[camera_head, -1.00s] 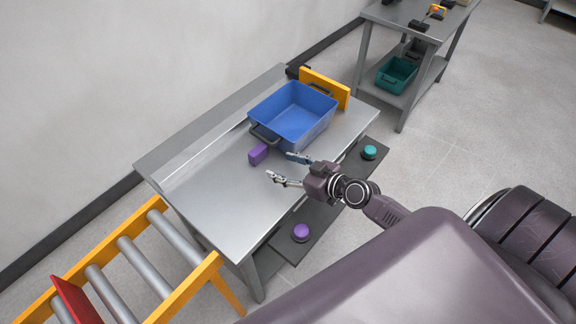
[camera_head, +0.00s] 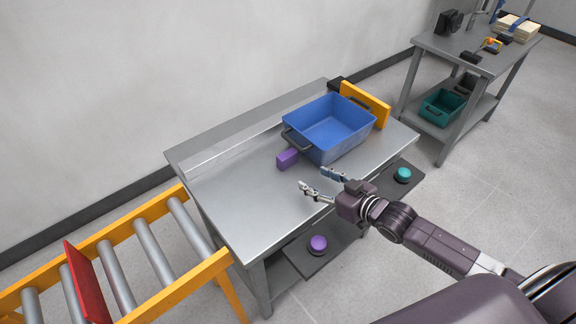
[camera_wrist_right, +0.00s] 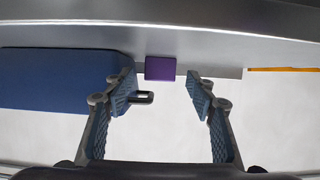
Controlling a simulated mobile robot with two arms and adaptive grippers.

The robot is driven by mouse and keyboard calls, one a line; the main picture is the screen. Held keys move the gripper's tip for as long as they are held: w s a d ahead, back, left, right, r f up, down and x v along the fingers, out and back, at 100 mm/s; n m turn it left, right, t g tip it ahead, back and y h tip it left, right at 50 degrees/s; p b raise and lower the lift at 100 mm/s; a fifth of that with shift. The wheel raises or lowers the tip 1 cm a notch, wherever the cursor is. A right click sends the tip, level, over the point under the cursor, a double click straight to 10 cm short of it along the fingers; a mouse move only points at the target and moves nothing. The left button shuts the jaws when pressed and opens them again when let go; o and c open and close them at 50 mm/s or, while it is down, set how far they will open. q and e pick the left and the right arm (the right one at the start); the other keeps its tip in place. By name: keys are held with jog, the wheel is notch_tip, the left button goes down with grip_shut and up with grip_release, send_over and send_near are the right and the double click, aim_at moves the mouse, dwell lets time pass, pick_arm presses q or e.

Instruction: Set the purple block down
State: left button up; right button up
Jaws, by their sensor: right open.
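The purple block (camera_head: 287,158) lies on the metal table (camera_head: 235,205), close to the near-left side of the blue bin (camera_head: 330,142). In the right wrist view the block (camera_wrist_right: 160,69) shows beyond the fingertips, between them in the picture. My right gripper (camera_head: 319,181) is open and empty, a short way from the block and not touching it. Its two fingers stand apart in the right wrist view (camera_wrist_right: 163,90). The blue bin also shows at the left of that view (camera_wrist_right: 60,80). My left gripper is not in view.
A yellow panel (camera_head: 365,104) stands behind the bin. A roller conveyor with yellow rails (camera_head: 185,285) and a red plate (camera_head: 88,283) is at the left. A purple button (camera_head: 318,243) and a teal button (camera_head: 403,174) sit at the table's near side. The table's left half is bare.

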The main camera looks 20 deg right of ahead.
aim_at(288, 155)
jog(key=shift+w+a, duration=0.2)
jog(key=shift+w, duration=0.05)
jog(key=w, duration=0.2)
jog(key=w+a, duration=0.1)
jog(key=w, duration=0.1)
jog(key=w+a, duration=0.1)
jog(key=w, duration=0.1)
jog(key=shift+r, duration=0.15)
jog(key=shift+w+a+p, duration=0.1)
jog(key=shift+w+a, duration=0.2)
jog(key=shift+w, duration=0.55)
jog(key=shift+w+a+p, duration=0.1)
jog(key=shift+w+a, duration=0.25)
jog(key=shift+w, duration=0.5)
jog(key=shift+w+a+p, duration=0.1)
jog(key=shift+w+a, duration=0.2)
jog(key=shift+w, duration=0.55)
jog(key=shift+w+a+f, duration=0.15)
jog(key=shift+w+f, duration=0.15)
jog(key=shift+w, duration=0.15)
jog(key=shift+c, duration=0.2)
jog(key=c, duration=0.9)
jog(key=shift+r+p, duration=0.15)
jog(key=shift+p, duration=0.2)
